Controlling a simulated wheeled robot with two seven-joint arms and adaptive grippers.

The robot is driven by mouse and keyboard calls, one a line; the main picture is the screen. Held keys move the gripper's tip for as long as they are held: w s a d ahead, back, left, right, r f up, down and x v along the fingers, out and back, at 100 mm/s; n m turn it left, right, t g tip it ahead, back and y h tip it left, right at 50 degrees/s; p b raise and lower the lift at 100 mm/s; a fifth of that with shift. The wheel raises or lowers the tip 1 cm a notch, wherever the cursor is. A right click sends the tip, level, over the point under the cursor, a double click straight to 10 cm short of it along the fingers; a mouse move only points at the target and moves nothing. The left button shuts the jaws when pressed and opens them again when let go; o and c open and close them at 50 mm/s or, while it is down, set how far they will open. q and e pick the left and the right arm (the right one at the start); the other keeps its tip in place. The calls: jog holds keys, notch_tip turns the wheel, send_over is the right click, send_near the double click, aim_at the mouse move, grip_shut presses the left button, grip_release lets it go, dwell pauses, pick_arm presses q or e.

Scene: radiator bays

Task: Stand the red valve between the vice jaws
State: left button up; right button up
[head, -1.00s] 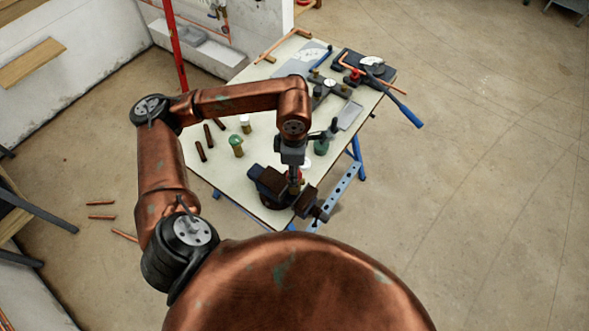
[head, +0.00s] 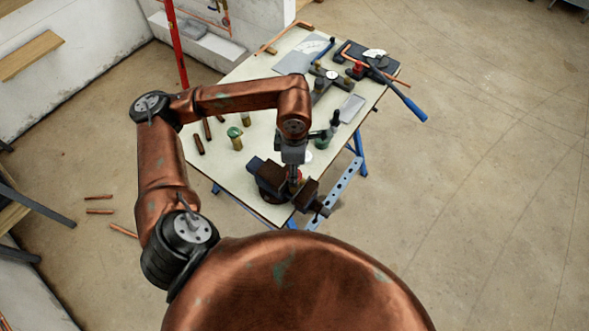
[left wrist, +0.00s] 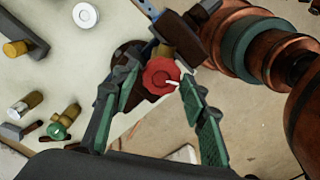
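The red valve (left wrist: 160,75), with a round red cap, shows in the left wrist view from above, between my left gripper's two green-padded fingers (left wrist: 160,72). Narrow gaps seem to show between its cap and the fingertips. In the head view the valve (head: 298,177) appears upright between the dark vice jaws (head: 266,176), partly hidden by my left gripper (head: 294,168), which points down over it. The valve's lower end and its contact with the jaws are hidden. My right gripper is in neither view.
Tools, including a blue-handled bender (head: 410,106), fill the far end.

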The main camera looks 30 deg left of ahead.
pick_arm(q)
jog(key=o, duration=0.3)
notch_tip(320, 180, up, 12)
dwell(0.6)
